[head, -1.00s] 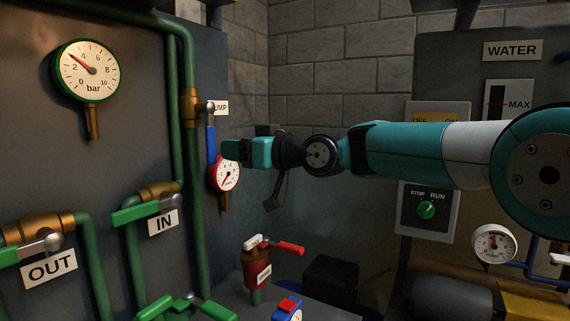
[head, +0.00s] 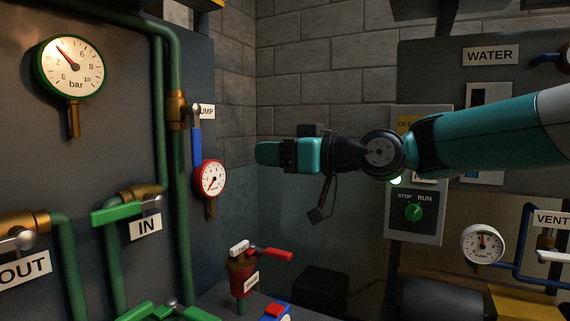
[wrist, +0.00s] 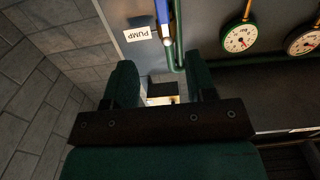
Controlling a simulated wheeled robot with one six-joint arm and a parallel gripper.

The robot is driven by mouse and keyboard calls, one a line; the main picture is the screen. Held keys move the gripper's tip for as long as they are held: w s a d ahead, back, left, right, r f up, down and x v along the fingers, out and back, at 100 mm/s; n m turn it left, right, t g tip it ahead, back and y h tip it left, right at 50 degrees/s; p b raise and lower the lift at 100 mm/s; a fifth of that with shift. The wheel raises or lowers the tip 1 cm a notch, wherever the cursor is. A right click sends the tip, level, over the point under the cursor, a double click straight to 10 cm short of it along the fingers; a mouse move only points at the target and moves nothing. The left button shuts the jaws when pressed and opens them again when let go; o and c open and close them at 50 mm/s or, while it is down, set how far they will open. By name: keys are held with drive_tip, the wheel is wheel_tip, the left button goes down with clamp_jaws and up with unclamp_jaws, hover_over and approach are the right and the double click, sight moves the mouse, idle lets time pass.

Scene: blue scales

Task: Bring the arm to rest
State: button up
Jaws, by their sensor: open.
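My gripper (head: 262,153) is at the end of my teal arm, which reaches in from the right in the head view. It points left toward the grey panel (head: 110,130), apart from the blue-handled pump valve (head: 196,146) and the red-rimmed gauge (head: 211,179). In the wrist view my gripper (wrist: 162,80) has its two dark fingers spread, with nothing held between them. The blue handle (wrist: 162,12) and PUMP label (wrist: 138,33) show beyond the fingers there.
A red valve (head: 242,276) with a red lever stands below my gripper. A STOP/RUN switch box (head: 413,230) is behind and below my arm. A white gauge (head: 482,244) and blue pipe (head: 521,272) are at lower right. Open space lies before the brick wall.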

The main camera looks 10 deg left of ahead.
drive_tip(key=s+d+f+m+g+h+p, duration=0.2)
drive_tip(key=s+d+f+h+p, duration=0.1)
drive_tip(key=s+d, duration=0.5)
drive_tip(key=s+d+f+m+g+h+p, duration=0.1)
drive_tip(key=s+d+f+m+h+p, duration=0.2)
drive_tip(key=s+d, duration=0.6)
drive_tip(key=s+d+f+m+g+h+p, duration=0.2)
drive_tip(key=s+d+f+h, duration=0.4)
drive_tip(key=s, duration=0.5)
drive_tip(key=d+p, duration=0.1)
drive_tip(key=d, duration=0.1)
drive_tip(key=shift+s+d+g+h, duration=0.3)
drive_tip(key=shift+s+h, duration=0.05)
drive_tip(key=shift+h, duration=0.05)
